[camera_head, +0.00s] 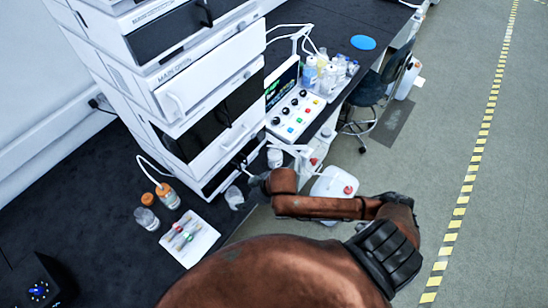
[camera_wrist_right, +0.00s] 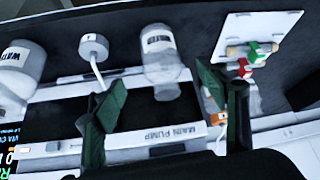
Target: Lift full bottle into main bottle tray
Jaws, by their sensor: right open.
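A clear bottle with a white label (camera_wrist_right: 159,45) is ahead of my right gripper (camera_wrist_right: 175,108) in the right wrist view, lined up between its spread fingers and apart from them. It appears to be the small bottle (camera_head: 234,197) at the foot of the stack in the head view. My right gripper (camera_head: 258,182) is small and partly hidden there, just right of that bottle; it is open and empty. A second bottle, labelled water (camera_wrist_right: 22,68), is at the wrist view's left edge. I cannot clearly identify the main bottle tray; the stack's top is cut off. My left gripper is not in view.
The instrument stack (camera_head: 205,85) stands directly behind the bottle. A control panel (camera_head: 295,110) and a white jug (camera_head: 330,182) are to the right.

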